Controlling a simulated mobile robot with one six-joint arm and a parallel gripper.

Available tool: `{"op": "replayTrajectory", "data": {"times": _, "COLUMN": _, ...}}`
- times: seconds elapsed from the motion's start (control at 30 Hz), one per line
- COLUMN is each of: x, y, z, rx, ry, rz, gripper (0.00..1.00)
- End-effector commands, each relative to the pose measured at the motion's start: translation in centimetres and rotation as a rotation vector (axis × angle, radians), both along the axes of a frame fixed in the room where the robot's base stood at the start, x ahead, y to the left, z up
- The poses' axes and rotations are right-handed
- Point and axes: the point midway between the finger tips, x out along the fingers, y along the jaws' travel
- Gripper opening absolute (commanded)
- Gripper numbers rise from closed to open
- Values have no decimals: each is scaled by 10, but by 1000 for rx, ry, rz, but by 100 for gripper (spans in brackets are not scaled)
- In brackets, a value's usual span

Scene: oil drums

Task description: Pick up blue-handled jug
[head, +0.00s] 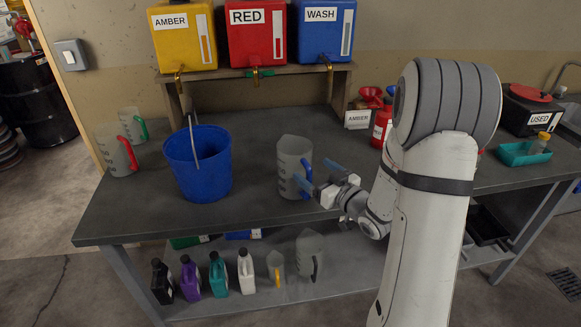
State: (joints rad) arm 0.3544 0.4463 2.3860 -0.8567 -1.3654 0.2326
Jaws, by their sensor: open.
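The blue-handled jug (292,160) is a translucent grey measuring jug with dark markings. It stands upright on the dark workbench (245,215), right of the blue bucket. Its blue handle (307,172) faces right, toward my gripper. My gripper (303,183) is open at the jug's right side, with its blue-tipped fingers close to the handle. The fingers overlap the handle in this view, so I cannot tell whether they touch it or reach around it.
A blue bucket (198,165) stands left of the jug. A red-handled jug (117,156) and a green-handled jug (132,126) are further left. Amber, red and wash tanks (257,35) sit on a shelf behind. A red bottle (381,125) stands behind my arm. Several bottles stand below.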

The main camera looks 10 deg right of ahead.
Motion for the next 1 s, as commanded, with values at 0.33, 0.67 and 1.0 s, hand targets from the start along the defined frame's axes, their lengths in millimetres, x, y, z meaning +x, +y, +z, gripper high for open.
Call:
{"op": "replayTrajectory", "data": {"times": 0.33, "x": 29, "y": 12, "z": 0, "rx": 0, "ry": 1, "rz": -8, "gripper": 85}}
{"op": "replayTrajectory", "data": {"times": 0.67, "x": 29, "y": 11, "z": 0, "rx": 0, "ry": 1, "rz": -9, "gripper": 70}}
{"op": "replayTrajectory", "data": {"times": 1.0, "x": 28, "y": 11, "z": 0, "rx": 0, "ry": 1, "rz": -9, "gripper": 42}}
